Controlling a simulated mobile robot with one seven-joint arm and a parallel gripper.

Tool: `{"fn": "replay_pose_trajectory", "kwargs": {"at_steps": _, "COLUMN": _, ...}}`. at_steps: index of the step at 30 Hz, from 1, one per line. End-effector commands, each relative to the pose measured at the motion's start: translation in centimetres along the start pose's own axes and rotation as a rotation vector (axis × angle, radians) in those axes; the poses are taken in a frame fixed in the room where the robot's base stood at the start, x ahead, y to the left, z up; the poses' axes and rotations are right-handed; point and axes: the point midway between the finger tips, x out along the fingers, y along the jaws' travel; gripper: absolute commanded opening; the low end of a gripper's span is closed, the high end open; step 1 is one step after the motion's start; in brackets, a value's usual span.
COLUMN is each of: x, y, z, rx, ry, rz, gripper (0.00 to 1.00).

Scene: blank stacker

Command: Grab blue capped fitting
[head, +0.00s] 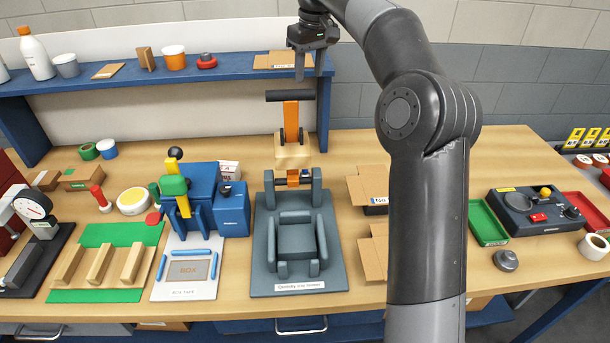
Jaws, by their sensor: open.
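My gripper (309,66) hangs at the top middle with its two fingers pointing down, apart and empty. It appears in front of the right end of the blue shelf, clear of the bench top. I cannot pick out a blue capped fitting with certainty. A small blue and white round piece (107,148) lies at the back left of the bench, beside a green ring-shaped piece (88,152). My gripper is far to the right of both. My arm hides part of the bench right of the middle.
A grey fixture (298,284) stands at the front middle, with an orange-handled clamp (291,120) behind it. A blue machine (203,180) stands left of it. Cardboard boxes (374,187) lie by my arm. A blue shelf (230,73) spans the back. Bare bench top shows behind the boxes.

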Motion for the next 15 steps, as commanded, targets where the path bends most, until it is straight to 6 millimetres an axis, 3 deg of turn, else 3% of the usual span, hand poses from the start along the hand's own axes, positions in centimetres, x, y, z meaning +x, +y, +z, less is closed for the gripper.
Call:
{"fn": "replay_pose_trajectory", "kwargs": {"at_steps": 4, "x": 4.2, "y": 0.0, "z": 0.8, "rx": 0.0, "ry": -0.006, "rz": -0.001, "gripper": 0.42}}
{"fn": "replay_pose_trajectory", "kwargs": {"at_steps": 12, "x": 15.1, "y": -0.1, "z": 2.0, "rx": -0.001, "ry": -0.004, "rz": -0.004, "gripper": 0.42}}
{"fn": "replay_pose_trajectory", "kwargs": {"at_steps": 15, "x": 17.3, "y": -0.1, "z": 2.1, "rx": 0.0, "ry": -0.001, "rz": -0.002, "gripper": 0.42}}
